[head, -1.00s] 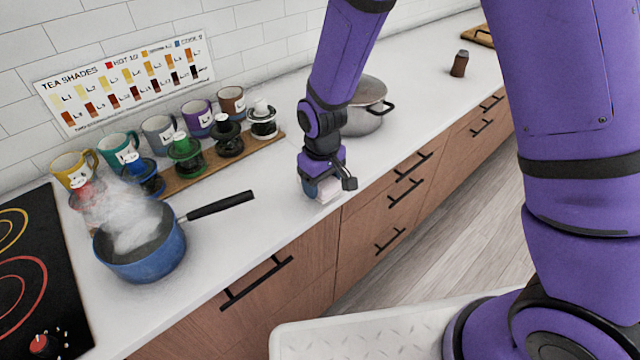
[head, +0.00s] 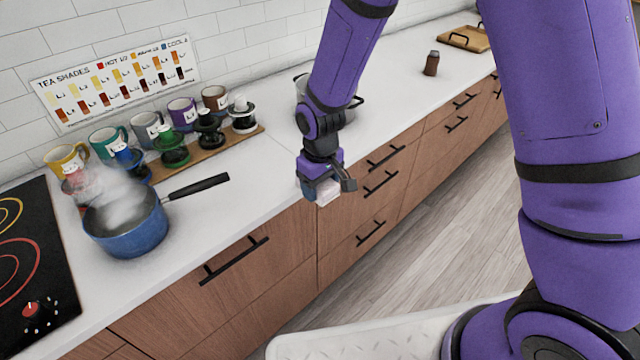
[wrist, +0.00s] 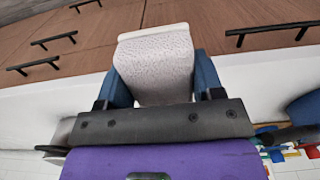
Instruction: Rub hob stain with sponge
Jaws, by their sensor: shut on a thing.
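My gripper (head: 322,188) is shut on a pale, speckled, block-shaped sponge (wrist: 155,62). In the wrist view the sponge sits between the two blue fingers. In the head view it shows as a small pale block (head: 327,192) at the counter's front edge, beside the drawer fronts. The black hob (head: 35,265) is at the far left, partly out of frame, with red and yellow rings and a red knob. No stain can be made out on the part of the hob in view.
A steaming blue pan (head: 135,235) stands on the counter beside the hob, its black handle pointing right. Several mugs (head: 105,143) and small brewers line a wooden board (head: 218,145) by the wall. A metal pot (head: 312,88) stands behind my arm. Counter between pan and gripper is clear.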

